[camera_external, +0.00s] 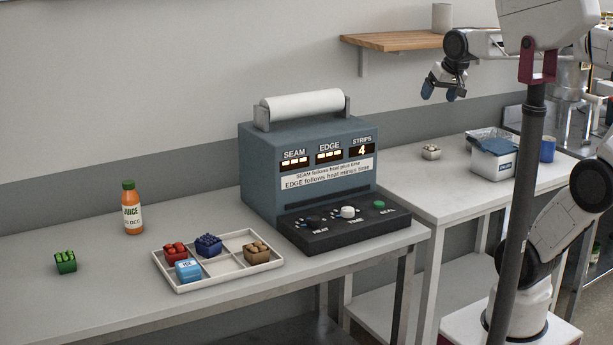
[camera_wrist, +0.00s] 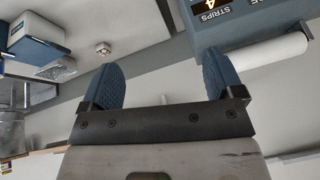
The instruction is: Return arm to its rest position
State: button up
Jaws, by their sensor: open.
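My gripper (camera_external: 441,92) is raised in the upper right of the external view, in front of the wall and below the wooden shelf's right end. In the wrist view my gripper (camera_wrist: 162,85) shows two blue ribbed fingers spread wide apart with nothing between them. It is open and empty, and it touches nothing that I can see. My arm is folded up on the right side, partly hidden behind a dark post.
A blue-grey sealing machine (camera_external: 270,160) stands on the left table. A white divided tray (camera_external: 190,288) holds several small boxes; a juice bottle (camera_external: 132,210) and a green box (camera_external: 65,262) stand nearby.

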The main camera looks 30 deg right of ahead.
jog(key=shift+s+d+f+n, duration=1)
jog(key=shift+s+d+f, duration=1.9)
jog(key=shift+s, duration=2.1)
notch_tip(320, 180, down, 10)
jog(key=w+g+h, duration=0.1)
jog(key=g, duration=0.1)
jog(key=shift+w+a+g, duration=0.25)
jog(key=shift+a+g, duration=0.15)
